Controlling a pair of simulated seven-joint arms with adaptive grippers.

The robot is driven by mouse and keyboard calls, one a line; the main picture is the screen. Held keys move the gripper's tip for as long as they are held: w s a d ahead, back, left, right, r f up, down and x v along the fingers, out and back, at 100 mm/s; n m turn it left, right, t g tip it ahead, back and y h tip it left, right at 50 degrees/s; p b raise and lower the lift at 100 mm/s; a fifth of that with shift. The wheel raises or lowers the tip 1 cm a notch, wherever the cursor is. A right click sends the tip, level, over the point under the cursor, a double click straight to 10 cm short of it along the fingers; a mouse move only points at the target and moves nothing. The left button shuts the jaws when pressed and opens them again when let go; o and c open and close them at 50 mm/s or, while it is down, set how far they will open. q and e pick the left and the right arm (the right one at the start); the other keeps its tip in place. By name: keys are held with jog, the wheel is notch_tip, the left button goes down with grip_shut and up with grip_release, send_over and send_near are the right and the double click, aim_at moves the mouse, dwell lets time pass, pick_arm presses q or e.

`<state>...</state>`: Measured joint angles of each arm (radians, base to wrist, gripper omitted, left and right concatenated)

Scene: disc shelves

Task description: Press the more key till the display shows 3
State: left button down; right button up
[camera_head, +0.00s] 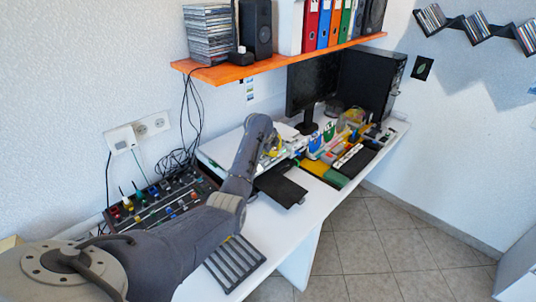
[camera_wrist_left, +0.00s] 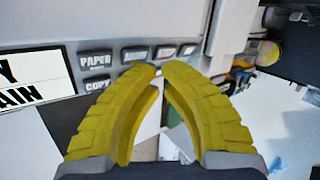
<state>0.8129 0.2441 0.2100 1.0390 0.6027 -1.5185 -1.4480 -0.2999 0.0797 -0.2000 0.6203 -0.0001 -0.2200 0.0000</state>
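My left gripper (camera_head: 272,147) is at the front of the white printer (camera_head: 219,149) in the head view. In the left wrist view its yellow fingers (camera_wrist_left: 160,72) are drawn together, tips nearly meeting, with nothing visible held. The tips are just below a row of dark keys. The PAPER key (camera_wrist_left: 96,60) and COPY key (camera_wrist_left: 97,84) are readable. Labels on the other keys (camera_wrist_left: 134,54) are too small to be sure, so I cannot tell which is the more key. The display (camera_wrist_left: 36,78) is cut off; only "Y" and "AIN" show, no digit. My right gripper is not in view.
A black tray (camera_head: 281,188) juts from the printer. A mixer panel with knobs (camera_head: 160,200) lies left on the white desk (camera_head: 318,199). Beyond the printer are a monitor (camera_head: 311,82) and several small items. An orange shelf (camera_head: 262,66) hangs above.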

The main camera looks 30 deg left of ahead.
pick_arm(q)
jog(key=shift+a+f, duration=0.25)
jog(key=shift+f, duration=0.3)
dwell(1.0)
jog(key=shift+r, duration=0.1)
jog(key=shift+d+r, duration=0.35)
jog(key=shift+r, duration=0.3)
jog(key=shift+r, duration=0.1)
jog(key=shift+s+d+r, duration=0.1)
jog(key=shift+d+r, duration=0.3)
jog(key=shift+r, duration=0.3)
jog(key=shift+s+d+r, duration=0.1)
jog(key=shift+d+r, duration=0.3)
jog(key=shift+r, duration=0.3)
jog(key=shift+s+d+r, duration=0.1)
jog(key=shift+d+r, duration=0.3)
jog(key=shift+r, duration=0.3)
